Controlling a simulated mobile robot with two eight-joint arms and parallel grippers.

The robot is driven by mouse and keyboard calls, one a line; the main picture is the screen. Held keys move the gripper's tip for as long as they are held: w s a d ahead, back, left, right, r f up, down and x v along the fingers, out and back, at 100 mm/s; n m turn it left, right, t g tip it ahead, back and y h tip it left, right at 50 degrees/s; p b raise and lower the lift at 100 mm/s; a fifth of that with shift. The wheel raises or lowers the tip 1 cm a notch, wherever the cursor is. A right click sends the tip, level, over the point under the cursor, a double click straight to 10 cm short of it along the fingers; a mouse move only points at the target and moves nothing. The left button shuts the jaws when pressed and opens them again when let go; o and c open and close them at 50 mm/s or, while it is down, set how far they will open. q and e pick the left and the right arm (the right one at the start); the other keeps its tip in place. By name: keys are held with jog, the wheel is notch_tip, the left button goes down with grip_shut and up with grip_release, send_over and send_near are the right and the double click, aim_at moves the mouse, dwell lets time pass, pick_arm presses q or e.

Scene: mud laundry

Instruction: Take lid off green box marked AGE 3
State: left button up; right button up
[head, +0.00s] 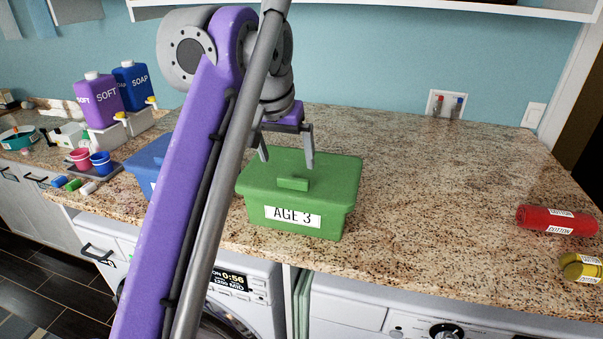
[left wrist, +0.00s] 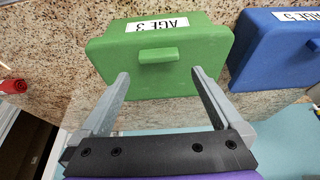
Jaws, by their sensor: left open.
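The green box marked AGE 3 (head: 290,221) stands on the granite counter with its green lid (head: 330,173) on. A small handle block (head: 293,184) sticks up from the middle of the lid. My left gripper (head: 287,162) is open and empty above the lid, pointing down, behind the handle in the head view. In the left wrist view the lid handle (left wrist: 159,55) lies ahead of the open fingers (left wrist: 161,77), not between them. The right gripper is not in view.
A blue box (head: 146,165) stands left of the green one, partly behind my arm; its AGE 5 label shows in the left wrist view (left wrist: 297,15). A red roll (head: 556,219) and yellow roll (head: 582,267) lie far right. The counter between is clear.

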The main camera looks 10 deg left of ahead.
aim_at(293, 178)
pick_arm(q)
jog(key=shift+x, duration=0.95)
jog(key=b+x, duration=0.1)
jog(key=x, duration=0.4)
jog(key=shift+d, duration=0.15)
jog(key=shift+w+f, duration=0.1)
jog(key=shift+w, duration=0.05)
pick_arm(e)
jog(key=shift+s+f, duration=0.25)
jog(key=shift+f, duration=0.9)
pick_arm(q)
jog(key=c, duration=1.2)
jog(key=shift+w+r+p, duration=0.1)
jog(key=shift+r+p, duration=1.65)
jog(key=shift+r, duration=3.25)
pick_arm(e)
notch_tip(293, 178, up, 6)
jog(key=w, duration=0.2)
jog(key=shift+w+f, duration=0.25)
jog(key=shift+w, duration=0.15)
